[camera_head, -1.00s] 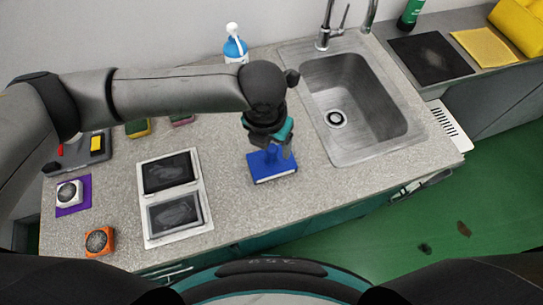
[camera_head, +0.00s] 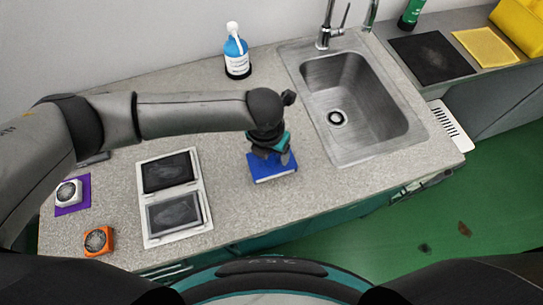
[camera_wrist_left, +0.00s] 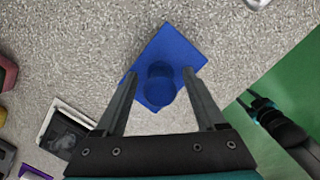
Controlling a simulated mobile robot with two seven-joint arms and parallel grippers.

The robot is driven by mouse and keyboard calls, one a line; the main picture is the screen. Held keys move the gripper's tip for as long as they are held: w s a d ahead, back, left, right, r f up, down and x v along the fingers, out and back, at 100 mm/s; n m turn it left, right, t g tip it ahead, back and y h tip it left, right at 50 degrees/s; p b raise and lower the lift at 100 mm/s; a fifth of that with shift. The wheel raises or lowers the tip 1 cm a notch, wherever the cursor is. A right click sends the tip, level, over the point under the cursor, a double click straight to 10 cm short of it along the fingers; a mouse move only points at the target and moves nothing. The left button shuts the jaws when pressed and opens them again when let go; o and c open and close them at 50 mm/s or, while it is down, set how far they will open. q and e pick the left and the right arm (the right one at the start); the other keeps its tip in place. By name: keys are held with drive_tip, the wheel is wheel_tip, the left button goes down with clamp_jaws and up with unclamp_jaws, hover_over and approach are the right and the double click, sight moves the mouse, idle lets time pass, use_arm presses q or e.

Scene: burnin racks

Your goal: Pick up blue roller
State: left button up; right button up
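The blue roller (camera_head: 271,178) sits on the counter left of the sink, a flat blue block with a pale lower edge. In the left wrist view my left gripper (camera_wrist_left: 158,75) is open, one finger on each side of the handle, with visible gaps. A dark jointed part at the right of the left wrist view looks like my right gripper (camera_wrist_left: 257,103), over the green floor; its opening is unclear.
A blue-and-white bottle (camera_head: 236,55) stands at the back, and the sink (camera_head: 350,95) lies to the right. A white double-panel tray (camera_head: 149,220), an orange-framed round item (camera_head: 99,241) and a white item (camera_head: 68,193) on a purple pad lie left. Counter around the roller is clear.

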use_arm(q)
clamp_jaws()
idle(0.3)
drive_tip(key=shift+r, duration=0.15)
idle(0.3)
wheel_tip(320, 180, up, 20)
drive_tip(key=p, duration=0.1)
idle(0.3)
drive_tip(key=c, duration=0.5)
unclamp_jaws()
drive_tip(key=shift+c, duration=0.2)
clamp_jaws()
drive_tip(key=shift+f, duration=0.2)
